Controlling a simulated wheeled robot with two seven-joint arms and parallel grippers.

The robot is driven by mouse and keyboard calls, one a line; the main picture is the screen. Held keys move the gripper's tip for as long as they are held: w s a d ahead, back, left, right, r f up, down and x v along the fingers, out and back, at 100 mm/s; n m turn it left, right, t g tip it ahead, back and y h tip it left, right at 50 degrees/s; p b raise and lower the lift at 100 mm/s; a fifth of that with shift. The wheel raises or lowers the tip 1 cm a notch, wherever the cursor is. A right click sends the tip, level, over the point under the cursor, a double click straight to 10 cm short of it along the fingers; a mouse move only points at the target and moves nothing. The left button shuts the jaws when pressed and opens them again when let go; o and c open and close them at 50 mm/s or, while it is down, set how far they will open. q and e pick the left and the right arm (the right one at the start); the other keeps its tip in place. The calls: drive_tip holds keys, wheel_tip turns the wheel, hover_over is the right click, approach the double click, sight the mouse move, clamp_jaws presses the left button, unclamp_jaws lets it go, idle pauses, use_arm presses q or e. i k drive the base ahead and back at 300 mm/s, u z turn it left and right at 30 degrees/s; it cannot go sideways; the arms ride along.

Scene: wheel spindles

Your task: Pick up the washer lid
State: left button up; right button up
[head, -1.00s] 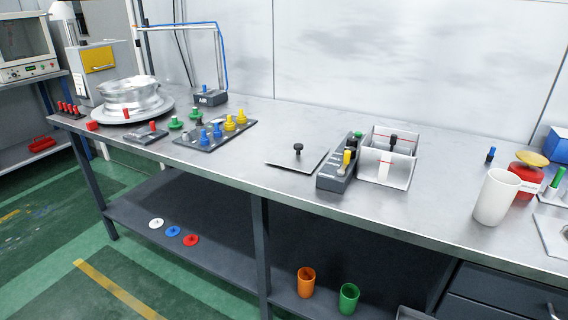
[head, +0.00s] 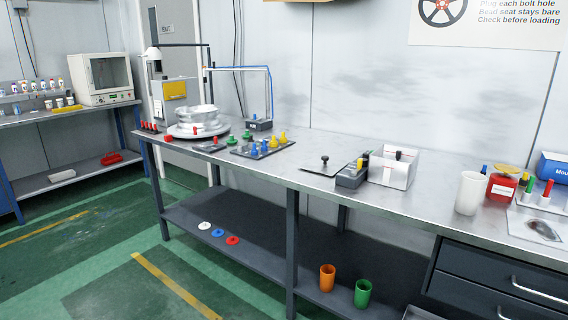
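A thin flat metal plate with an upright black knob (head: 325,160) lies on the steel workbench, left of a dark grey block. It looks like a lid, but I cannot tell for sure that it is the washer lid. White, blue and red discs like washers (head: 218,233) lie on the lower shelf. Neither of my grippers is in view.
The workbench (head: 445,172) has clear room between the box and a white cup (head: 470,193). A wheel rim (head: 197,121) and a peg board with coloured knobs (head: 263,149) stand to the left. Drawers (head: 500,275) are below at right. Green floor lies in front.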

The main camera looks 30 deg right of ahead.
sight(325, 164)
drive_tip(key=u, duration=0.45)
drive_tip(key=i, duration=1.85)
drive_tip(key=z, duration=1.05)
drive_tip(key=i, duration=1)
drive_tip(key=z, duration=1.1)
